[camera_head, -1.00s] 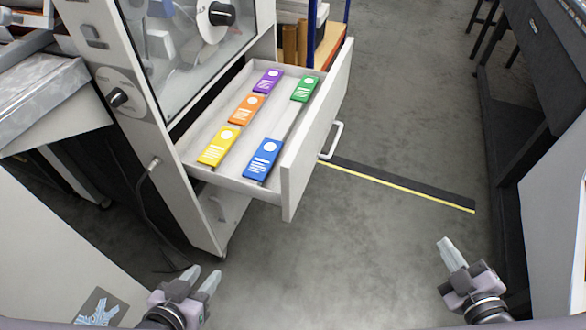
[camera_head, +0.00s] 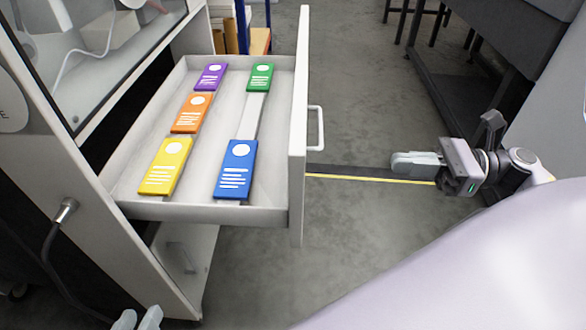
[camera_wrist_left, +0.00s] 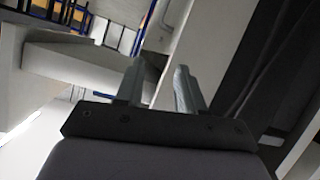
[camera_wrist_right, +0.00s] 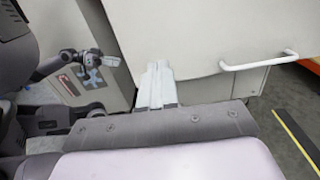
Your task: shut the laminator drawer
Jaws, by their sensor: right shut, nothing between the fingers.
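The laminator drawer (camera_head: 262,214) stands pulled out from the machine. Several coloured packs lie in it: purple (camera_head: 211,77), green (camera_head: 260,78), orange (camera_head: 191,113), yellow (camera_head: 165,166) and blue (camera_head: 236,169). Its front panel (camera_head: 298,130) bears a white handle (camera_head: 318,128), which also shows in the right wrist view (camera_wrist_right: 262,63). My right gripper (camera_head: 394,162) is shut and empty, to the right of the handle and apart from it, pointing at the panel. My left gripper (camera_head: 138,318) is at the bottom edge, below the drawer; in the left wrist view its fingers (camera_wrist_left: 158,80) are apart with nothing between.
A dark bench (camera_head: 490,60) is at the right. Clear floor with a yellow-edged strip (camera_head: 370,179) lies between drawer and bench.

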